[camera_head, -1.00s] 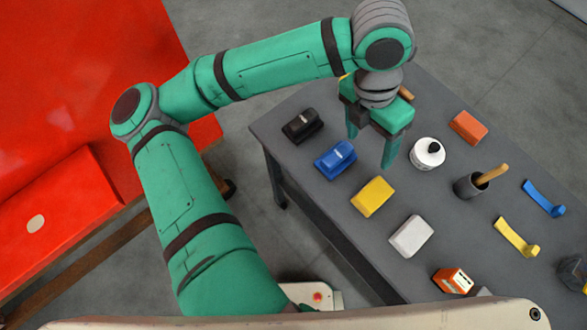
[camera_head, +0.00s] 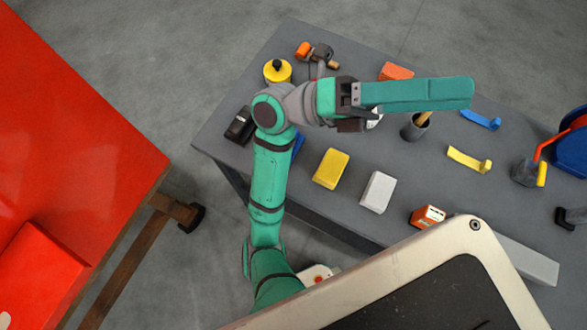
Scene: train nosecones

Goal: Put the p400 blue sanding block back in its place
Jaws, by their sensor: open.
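The blue sanding block (camera_head: 298,144) is on the grey table, mostly hidden behind my arm. Only a blue sliver shows to the right of the arm, and its p400 label cannot be read. My gripper (camera_head: 468,93) is above the table, to the right of the block and apart from it. Its green fingers point to the right and overlap in this view. It is open, and nothing shows held in it.
A black block (camera_head: 240,126) sits left of the blue one. Yellow (camera_head: 331,168) and white (camera_head: 378,192) blocks sit to the right. A dark cup (camera_head: 414,128), a yellow-topped can (camera_head: 277,71) and an orange block (camera_head: 396,71) stand around. The red train part (camera_head: 70,120) is at left.

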